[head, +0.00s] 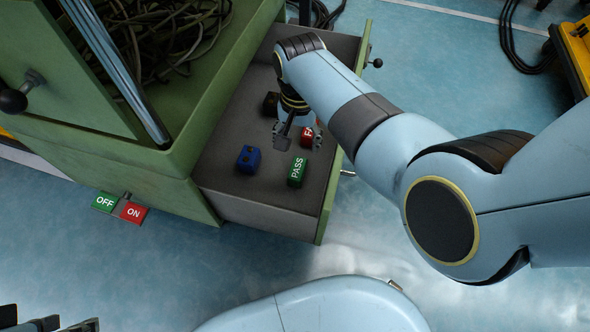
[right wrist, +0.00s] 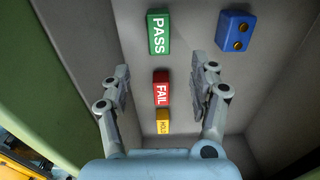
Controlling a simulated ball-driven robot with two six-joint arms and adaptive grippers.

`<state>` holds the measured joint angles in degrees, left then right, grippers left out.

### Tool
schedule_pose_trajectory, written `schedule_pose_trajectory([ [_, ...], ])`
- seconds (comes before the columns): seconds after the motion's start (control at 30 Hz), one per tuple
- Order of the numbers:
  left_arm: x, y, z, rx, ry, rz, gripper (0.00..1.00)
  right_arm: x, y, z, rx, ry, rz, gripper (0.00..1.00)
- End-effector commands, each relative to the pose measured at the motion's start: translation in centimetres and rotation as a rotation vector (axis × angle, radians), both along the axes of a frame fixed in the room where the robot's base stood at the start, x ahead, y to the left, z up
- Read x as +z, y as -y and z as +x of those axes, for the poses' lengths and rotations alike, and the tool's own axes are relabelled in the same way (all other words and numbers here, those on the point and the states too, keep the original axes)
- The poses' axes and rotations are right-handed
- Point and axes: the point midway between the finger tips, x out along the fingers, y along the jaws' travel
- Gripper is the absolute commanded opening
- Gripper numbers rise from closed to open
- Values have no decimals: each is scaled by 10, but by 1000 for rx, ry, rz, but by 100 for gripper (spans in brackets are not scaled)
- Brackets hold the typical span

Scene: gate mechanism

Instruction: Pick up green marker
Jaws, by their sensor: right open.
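The green marker, a block labelled PASS (head: 297,170), lies in the open drawer (head: 225,185). It also shows at the top of the right wrist view (right wrist: 159,34), just beyond the fingertips. My right gripper (head: 298,138) reaches down into the drawer, open and empty. In the right wrist view its fingers (right wrist: 164,78) stand apart on either side of the line of blocks, with the red FAIL block (right wrist: 161,88) showing between them. Dark parts at the bottom left of the head view may be my left gripper (head: 50,325); its jaws are cut off.
A blue block (head: 249,159) lies left of the green marker. A yellow block (right wrist: 163,122) lies below the red one in the wrist view. Drawer walls surround the blocks. A green cabinet (head: 135,165) stands left, with a bin of cables (head: 165,35) above.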

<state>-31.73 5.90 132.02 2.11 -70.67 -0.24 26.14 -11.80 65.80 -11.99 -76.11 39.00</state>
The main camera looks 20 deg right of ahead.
Motion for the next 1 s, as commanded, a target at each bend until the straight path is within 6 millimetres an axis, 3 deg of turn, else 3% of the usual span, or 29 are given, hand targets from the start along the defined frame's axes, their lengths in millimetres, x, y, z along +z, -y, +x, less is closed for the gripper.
schedule_pose_trajectory([
  [0.03,5,2,1,-2,8,-4,40,-13,0,-4,0,-11,0,62],
  [0.2,21,6,5,-6,38,-12,40,-24,0,-7,0,-18,0,62],
  [0.6,-23,7,27,-5,291,-20,40,-66,0,-7,0,-19,0,62],
  [1.0,-37,8,32,-11,421,-22,40,-79,0,-7,0,-17,0,62],
])
